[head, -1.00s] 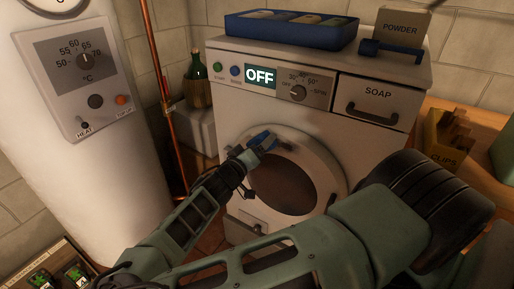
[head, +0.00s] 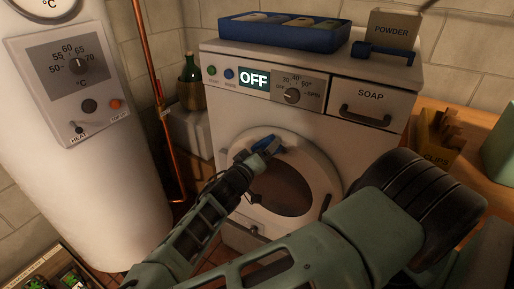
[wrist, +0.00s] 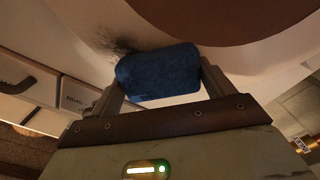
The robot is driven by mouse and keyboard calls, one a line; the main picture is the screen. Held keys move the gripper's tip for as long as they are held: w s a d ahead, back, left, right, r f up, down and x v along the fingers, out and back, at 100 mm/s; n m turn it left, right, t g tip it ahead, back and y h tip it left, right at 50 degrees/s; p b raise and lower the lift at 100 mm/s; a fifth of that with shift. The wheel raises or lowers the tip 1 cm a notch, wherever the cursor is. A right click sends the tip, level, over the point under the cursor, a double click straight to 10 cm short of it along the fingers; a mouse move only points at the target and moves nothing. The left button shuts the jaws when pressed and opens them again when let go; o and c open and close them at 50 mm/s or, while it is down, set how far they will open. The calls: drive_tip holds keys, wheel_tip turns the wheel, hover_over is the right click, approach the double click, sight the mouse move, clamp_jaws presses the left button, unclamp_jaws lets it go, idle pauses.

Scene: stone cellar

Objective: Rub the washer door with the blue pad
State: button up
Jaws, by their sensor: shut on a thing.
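The washer (head: 225,105) stands ahead with its round door (head: 318,163) shut; the door has a white ring and a dark brown window. My gripper (head: 257,152) is at the upper left of the door ring. It is shut on the blue pad (head: 265,143), which also shows between the two fingers in the wrist view (wrist: 160,72). The pad lies at or against the door's white ring; exact contact is hard to tell. A dark sooty smudge (wrist: 122,42) shows on the white surface beside the pad in the wrist view. My forearm hides the lower left of the door.
A blue tray (head: 285,38) and a powder box (head: 393,30) stand on the washer. The soap drawer (head: 370,103) is shut. A white boiler (head: 80,190) and a copper pipe (head: 160,120) stand at left. A clips box (head: 440,140) sits on the wooden surface at right.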

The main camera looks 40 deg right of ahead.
sight(254, 147)
drive_tip(key=shift+s+d+p, duration=0.1)
drive_tip(key=shift+s+d, duration=0.5)
drive_tip(key=shift+s, duration=0.8)
drive_tip(key=shift+s+d+p, duration=0.15)
drive_tip(key=shift+s+d, duration=0.4)
drive_tip(key=shift+s, duration=0.9)
drive_tip(key=shift+s+d+p, duration=0.1)
drive_tip(key=shift+s+d, duration=0.5)
drive_tip(key=shift+s, duration=0.8)
drive_tip(key=shift+w+a, duration=0.3)
drive_tip(key=shift+w, duration=0.4)
drive_tip(key=shift+w+a, duration=0.25)
drive_tip(key=shift+w, duration=0.4)
drive_tip(key=shift+c, duration=0.7)
drive_tip(key=shift+w+a+b, duration=0.2)
drive_tip(key=shift+w+a, duration=0.35)
drive_tip(key=shift+w, duration=0.95)
drive_tip(key=shift+w+a+b, duration=0.2)
drive_tip(key=shift+w+a, duration=0.3)
drive_tip(key=shift+w, duration=0.95)
drive_tip(key=shift+w+a+b, duration=0.2)
drive_tip(key=shift+w+a, duration=0.35)
drive_tip(key=shift+w, duration=0.95)
drive_tip(key=shift+b+v, duration=0.4)
drive_tip(key=shift+v, duration=2.6)
drive_tip(key=shift+s, duration=0.1)
drive_tip(key=v, duration=0.3)
